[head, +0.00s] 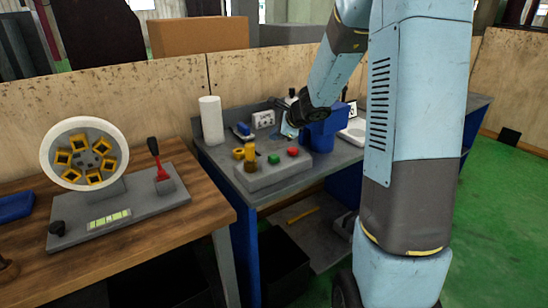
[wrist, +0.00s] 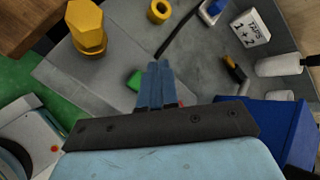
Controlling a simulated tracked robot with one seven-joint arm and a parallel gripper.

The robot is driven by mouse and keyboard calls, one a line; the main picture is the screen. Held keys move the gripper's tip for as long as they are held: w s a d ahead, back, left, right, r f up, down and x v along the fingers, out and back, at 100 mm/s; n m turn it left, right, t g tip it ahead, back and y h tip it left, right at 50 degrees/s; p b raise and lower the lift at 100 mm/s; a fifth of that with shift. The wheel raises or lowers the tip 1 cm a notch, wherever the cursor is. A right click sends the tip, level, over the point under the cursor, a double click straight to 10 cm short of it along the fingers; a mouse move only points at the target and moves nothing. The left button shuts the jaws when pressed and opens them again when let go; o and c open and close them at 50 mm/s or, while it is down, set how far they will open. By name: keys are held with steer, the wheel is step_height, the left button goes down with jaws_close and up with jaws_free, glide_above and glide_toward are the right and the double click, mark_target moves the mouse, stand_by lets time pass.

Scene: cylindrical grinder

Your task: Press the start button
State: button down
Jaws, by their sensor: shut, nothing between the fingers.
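A green button (head: 273,159) and a red button (head: 293,152) sit on top of a grey box (head: 268,177) on the grey bench. No start label is readable on either one. In the wrist view the green button (wrist: 134,82) shows just left of my gripper's fingers. Only a small red edge (wrist: 181,103) shows to their right, the rest hidden. My gripper (wrist: 158,66) is shut and empty, with its fingers together. In the head view my gripper (head: 289,130) hangs behind and above the buttons, apart from them.
A yellow bolt (head: 250,156) stands at the box's left, with a yellow nut (wrist: 159,10) nearby. A blue container (head: 320,130) stands close to the right of my gripper. A white roll (head: 211,120) and a wooden table with a wheel fixture (head: 85,153) are left.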

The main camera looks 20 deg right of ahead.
mark_target(276, 157)
steer(key=shift+f, duration=2.4)
steer(key=shift+f, duration=0.1)
steer(key=shift+f, duration=0.25)
steer(key=shift+f, duration=0.55)
stand_by(1.2)
steer(key=shift+r, duration=1)
steer(key=shift+r, duration=2.5)
